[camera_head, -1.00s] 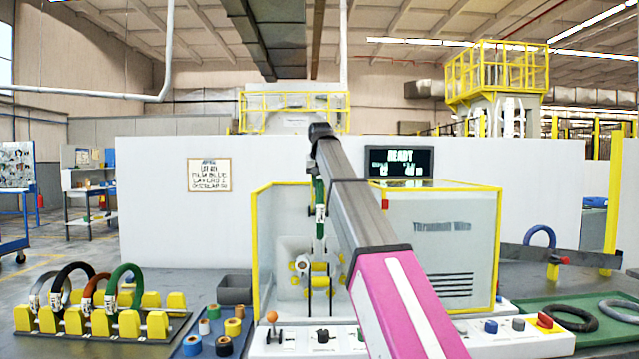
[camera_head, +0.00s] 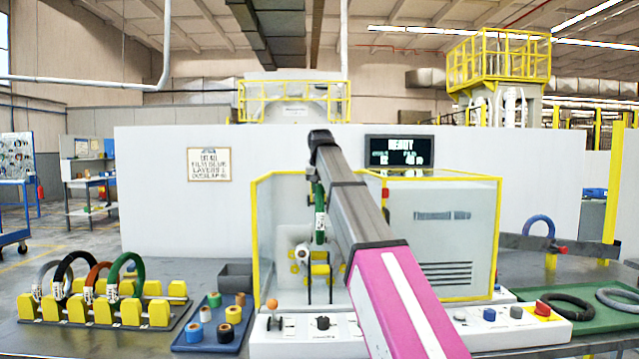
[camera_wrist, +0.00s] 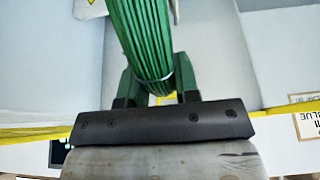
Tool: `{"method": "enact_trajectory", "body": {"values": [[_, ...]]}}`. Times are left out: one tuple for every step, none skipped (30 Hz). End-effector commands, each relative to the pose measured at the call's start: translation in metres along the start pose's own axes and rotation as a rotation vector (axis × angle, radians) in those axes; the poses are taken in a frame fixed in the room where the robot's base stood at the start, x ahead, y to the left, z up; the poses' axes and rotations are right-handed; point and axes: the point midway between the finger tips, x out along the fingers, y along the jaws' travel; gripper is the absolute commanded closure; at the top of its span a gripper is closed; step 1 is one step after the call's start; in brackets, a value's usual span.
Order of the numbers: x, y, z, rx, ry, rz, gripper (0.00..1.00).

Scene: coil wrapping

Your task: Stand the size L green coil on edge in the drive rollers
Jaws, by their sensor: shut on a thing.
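A green coil (camera_head: 320,232) with a white tag hangs upright and edge-on from my gripper, inside the yellow-edged wrapping bay. My gripper (camera_wrist: 155,88) is shut on the green coil, whose strapped strands (camera_wrist: 143,38) pass between the fingers in the wrist view. The drive rollers (camera_head: 320,270) are yellow and sit low in the bay, below the coil. I cannot tell whether the coil's lower edge touches them. Much of the coil is hidden edge-on, and its size mark is not legible.
A rack (camera_head: 102,311) at left holds several coils, including another green one (camera_head: 113,270). A blue tray (camera_head: 195,338) of tape rolls and a control panel (camera_head: 295,340) stand in front. A green tray (camera_head: 590,322) with coils is at right. The machine housing (camera_head: 440,240) bounds the bay.

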Motion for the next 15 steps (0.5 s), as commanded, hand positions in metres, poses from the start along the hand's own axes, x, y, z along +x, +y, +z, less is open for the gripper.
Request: {"method": "enact_trajectory", "body": {"values": [[0.004,0.000,0.002,0.000,0.001,0.000,1.00],[0.006,0.000,0.003,0.000,0.000,0.000,1.00],[0.009,0.000,0.004,0.000,0.000,0.000,1.00],[0.011,0.000,0.005,0.000,0.000,0.000,1.00],[0.013,0.000,0.006,0.000,0.000,0.000,1.00],[0.016,0.000,0.007,0.000,0.000,0.000,1.00],[0.018,0.000,0.008,0.000,0.000,0.000,1.00],[0.020,0.000,0.009,0.000,0.000,0.000,1.00],[0.022,0.000,0.010,0.000,0.001,0.000,1.00],[0.024,0.000,0.011,0.000,0.001,0.000,1.00],[0.026,0.000,0.011,0.000,0.001,0.000,1.00],[0.029,0.000,0.012,0.000,0.001,0.000,1.00],[0.031,0.000,0.013,0.000,0.001,0.000,1.00],[0.033,0.000,0.014,0.000,0.001,0.000,1.00],[0.036,0.000,0.015,0.000,0.000,0.000,1.00]]}}
